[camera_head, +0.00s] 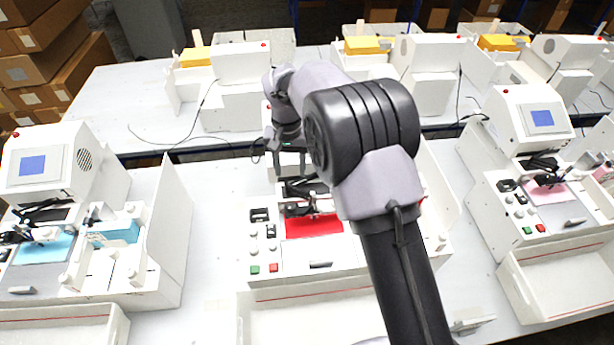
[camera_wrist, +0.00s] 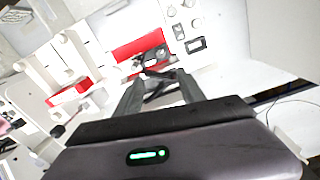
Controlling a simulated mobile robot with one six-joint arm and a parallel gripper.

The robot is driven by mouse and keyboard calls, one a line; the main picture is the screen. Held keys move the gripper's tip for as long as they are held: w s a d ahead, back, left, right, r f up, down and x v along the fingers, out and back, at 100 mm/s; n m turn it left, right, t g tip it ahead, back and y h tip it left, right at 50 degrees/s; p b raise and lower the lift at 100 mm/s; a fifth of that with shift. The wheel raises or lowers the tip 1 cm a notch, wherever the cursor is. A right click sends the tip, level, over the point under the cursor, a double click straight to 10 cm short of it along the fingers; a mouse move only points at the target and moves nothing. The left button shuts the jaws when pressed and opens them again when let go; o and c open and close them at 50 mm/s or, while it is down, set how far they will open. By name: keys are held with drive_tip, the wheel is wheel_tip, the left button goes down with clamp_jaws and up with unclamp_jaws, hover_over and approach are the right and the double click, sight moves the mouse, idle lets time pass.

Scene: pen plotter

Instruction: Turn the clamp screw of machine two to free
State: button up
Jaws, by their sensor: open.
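The middle machine, a white plotter (camera_head: 350,262) with a red sheet (camera_head: 312,226), stands below my arm; I take it for machine two. Its dark pen carriage (camera_head: 300,208) sits at the back edge of the red sheet. In the wrist view the carriage (camera_wrist: 155,57) lies just beyond my fingertips, over the red sheet (camera_wrist: 138,45). My gripper (camera_wrist: 160,76) is open, with dark fingers pointing at the carriage and nothing seen held between them. The clamp screw is too small to tell apart from the carriage. My arm hides the machine's right part in the head view.
Similar machines stand at left with a blue sheet (camera_head: 45,248) and at right with a pink sheet (camera_head: 552,192). More machines with yellow parts (camera_head: 368,45) line the back table. A white tray (camera_head: 300,318) is at the middle machine's front. Bare table (camera_head: 208,255) shows left of it.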

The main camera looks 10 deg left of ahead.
hover_over(291, 207)
wheel_tip(291, 207, down, 5)
wheel_tip(291, 207, down, 10)
drive_tip(key=shift+f+p, duration=0.1)
drive_tip(key=shift+p, duration=0.35)
drive_tip(key=shift+w+f, duration=0.1)
drive_tip(key=shift+f, duration=0.4)
clamp_jaws()
